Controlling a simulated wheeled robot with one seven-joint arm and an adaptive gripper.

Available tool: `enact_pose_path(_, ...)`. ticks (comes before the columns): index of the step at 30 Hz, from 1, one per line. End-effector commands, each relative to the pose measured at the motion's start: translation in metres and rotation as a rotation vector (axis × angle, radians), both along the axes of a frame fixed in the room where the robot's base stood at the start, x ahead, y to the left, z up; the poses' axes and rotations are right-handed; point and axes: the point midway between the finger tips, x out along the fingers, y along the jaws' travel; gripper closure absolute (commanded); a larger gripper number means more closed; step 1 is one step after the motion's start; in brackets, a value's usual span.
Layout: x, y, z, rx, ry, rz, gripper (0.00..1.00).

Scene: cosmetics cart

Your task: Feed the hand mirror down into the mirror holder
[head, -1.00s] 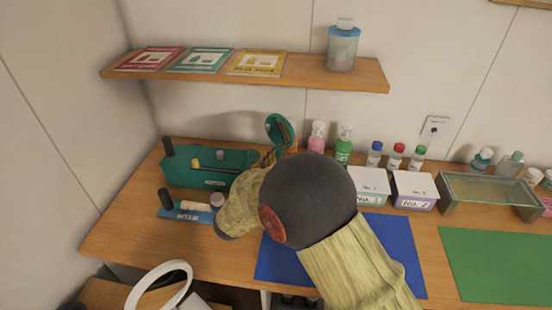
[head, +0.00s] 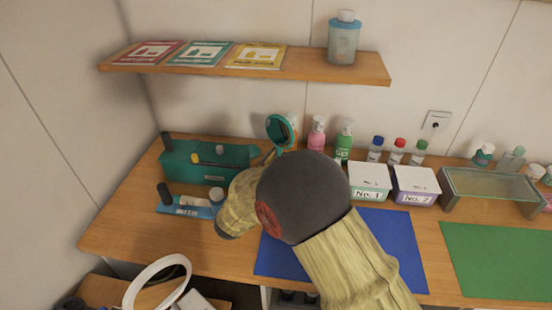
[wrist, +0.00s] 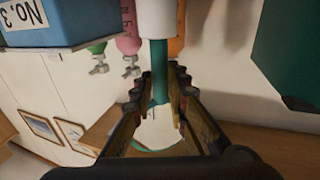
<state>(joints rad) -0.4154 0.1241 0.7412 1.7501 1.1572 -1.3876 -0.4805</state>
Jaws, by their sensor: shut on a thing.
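The hand mirror has a teal rim and handle. Its round head (head: 282,130) stands up behind my arm in the head view, near the back of the bench. In the wrist view, my gripper (wrist: 160,90) is shut on the teal handle (wrist: 160,70), with the pale mirror face (wrist: 160,130) between the fingers. The handle's far end meets a white cylindrical piece (wrist: 160,18), which may be the mirror holder. I cannot tell whether the handle is inside it. My arm hides the gripper and the holder area in the head view.
A teal organiser (head: 190,162) stands left, with a blue tray (head: 190,209) before it. Pink (head: 316,135) and green (head: 343,145) bottles stand right of the mirror, near boxes No. 1 (head: 366,195) and No. 2 (head: 414,198). A shelf (head: 300,68) hangs above.

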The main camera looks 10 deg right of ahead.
Motion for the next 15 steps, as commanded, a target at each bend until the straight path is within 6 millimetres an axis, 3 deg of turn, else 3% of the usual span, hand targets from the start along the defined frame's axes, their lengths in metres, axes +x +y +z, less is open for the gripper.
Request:
enact_pose_path(1, 0.0001, 0.0000, -0.0013, -0.001, -0.001, 0.000, 1.00)
enact_pose_path(2, 0.0001, 0.0001, -0.0005, 0.000, -0.001, 0.000, 0.83)
enact_pose_path(12, 0.0002, 0.0001, 0.0000, 0.000, -0.001, 0.000, 0.64)
enact_pose_path(15, 0.0002, 0.0001, 0.0001, 0.000, -0.001, 0.000, 0.63)
